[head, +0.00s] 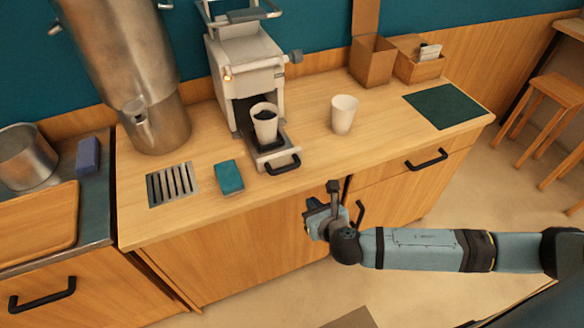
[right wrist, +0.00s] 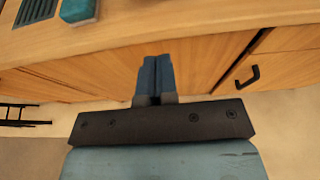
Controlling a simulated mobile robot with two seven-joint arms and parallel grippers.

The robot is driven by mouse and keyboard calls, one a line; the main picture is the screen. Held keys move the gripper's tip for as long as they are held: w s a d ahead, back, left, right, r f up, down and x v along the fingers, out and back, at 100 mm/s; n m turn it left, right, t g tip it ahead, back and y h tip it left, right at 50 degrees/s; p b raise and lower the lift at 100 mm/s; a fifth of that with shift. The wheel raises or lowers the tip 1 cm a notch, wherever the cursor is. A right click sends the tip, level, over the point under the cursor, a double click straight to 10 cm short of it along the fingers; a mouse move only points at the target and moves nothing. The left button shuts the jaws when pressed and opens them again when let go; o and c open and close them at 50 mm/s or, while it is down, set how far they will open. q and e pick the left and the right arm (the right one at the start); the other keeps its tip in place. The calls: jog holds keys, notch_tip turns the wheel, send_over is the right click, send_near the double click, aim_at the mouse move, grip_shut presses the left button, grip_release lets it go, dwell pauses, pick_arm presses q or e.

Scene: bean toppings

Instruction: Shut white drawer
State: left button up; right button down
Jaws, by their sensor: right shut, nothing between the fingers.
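The white drawer (head: 272,157) sticks out from the base of a white machine (head: 245,70) on the wooden counter. It has a black bar handle (head: 283,166) on its front. A white cup (head: 264,126) with dark contents stands at the machine, just behind the drawer front. My right gripper (head: 312,214) is in front of the counter, below and to the right of the drawer handle, and apart from it. In the right wrist view its fingers (right wrist: 156,75) are together and empty, pointing at the wooden cabinet front. My left gripper is not in view.
A white cup (head: 343,114) stands right of the machine. A teal sponge (head: 229,177) and a metal grate (head: 172,185) lie left of the drawer. A large metal urn (head: 130,80) stands at the left. The counter's front right is clear.

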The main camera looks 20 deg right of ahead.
aim_at(272, 137)
jog(key=x, duration=0.4)
jog(key=r+x, duration=0.1)
jog(key=x, duration=0.3)
jog(key=p+x, duration=0.1)
jog(key=x, duration=0.3)
jog(key=shift+w+r, duration=0.15)
jog(key=shift+w, duration=0.85)
jog(key=w, duration=0.6)
jog(key=w+b, duration=0.1)
jog(key=w, duration=0.5)
jog(key=w+b, duration=0.1)
jog(key=w, duration=0.5)
jog(key=shift+a, duration=0.4)
jog(key=shift+w, duration=0.15)
jog(key=shift+d+r, duration=0.1)
jog(key=shift+r, duration=0.2)
